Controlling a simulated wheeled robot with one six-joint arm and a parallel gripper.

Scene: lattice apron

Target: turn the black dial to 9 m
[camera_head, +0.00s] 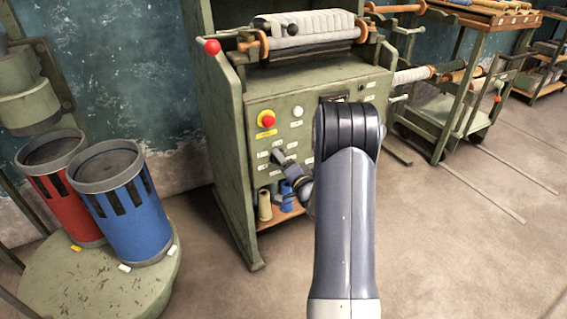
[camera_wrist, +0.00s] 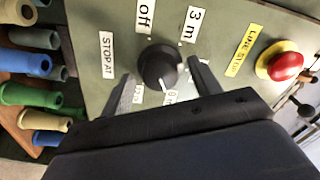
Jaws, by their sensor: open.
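The black dial (camera_wrist: 158,64) is on the green panel, between the two fingers of my open gripper (camera_wrist: 161,70). I cannot tell whether the fingers touch it. A white mark on the dial's lower edge points down in the wrist view, toward a partly hidden label (camera_wrist: 171,96) that I cannot read surely. The "off" label (camera_wrist: 145,16) is above the dial, the "3 m" label (camera_wrist: 191,25) is upper right, and a "STOP AT" label (camera_wrist: 106,55) is left. In the head view my gripper (camera_head: 279,157) is at the machine's panel (camera_head: 283,108); the dial cannot be made out there.
A red stop button (camera_wrist: 287,66) on a yellow base is right of the dial; it also shows in the head view (camera_head: 267,121). Several coloured cones (camera_wrist: 30,95) sit left of the panel. Blue (camera_head: 125,205) and red (camera_head: 62,180) bins stand at left.

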